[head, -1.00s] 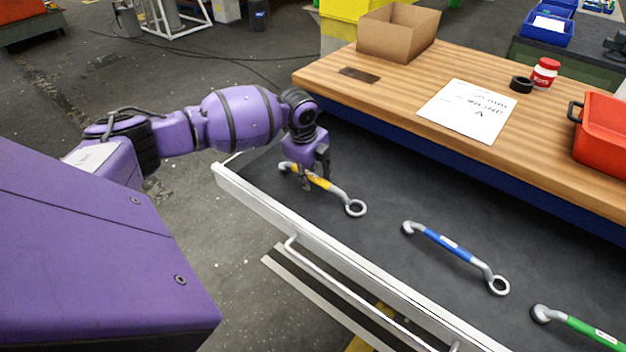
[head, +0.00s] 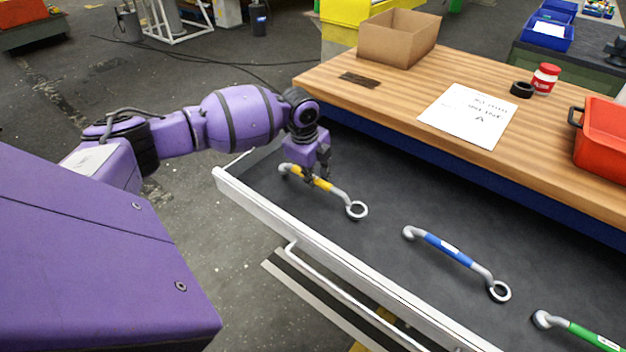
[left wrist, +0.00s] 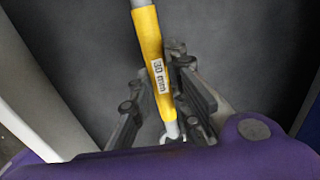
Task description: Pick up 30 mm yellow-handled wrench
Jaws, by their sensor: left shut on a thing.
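The yellow-handled wrench (head: 325,186) lies in the open drawer, at its left end. Its ring end points toward the lower right in the head view. In the left wrist view its yellow handle (left wrist: 151,55) carries a label reading 30 mm. My left gripper (head: 316,178) is at the handle, fingers pointing down, and is shut on it. In the left wrist view the fingers of my left gripper (left wrist: 155,105) stand on either side of the handle. Part of the wrench's lower end is hidden by the gripper body. My right gripper is not in view.
A blue-handled wrench (head: 448,250) and a green-handled wrench (head: 590,335) lie farther right in the drawer (head: 375,160). The wooden worktop (head: 400,90) behind holds a cardboard box (head: 398,38), a paper sheet (head: 468,115), black tape (head: 521,89), a red-lidded jar (head: 546,78) and a red bin (head: 602,140).

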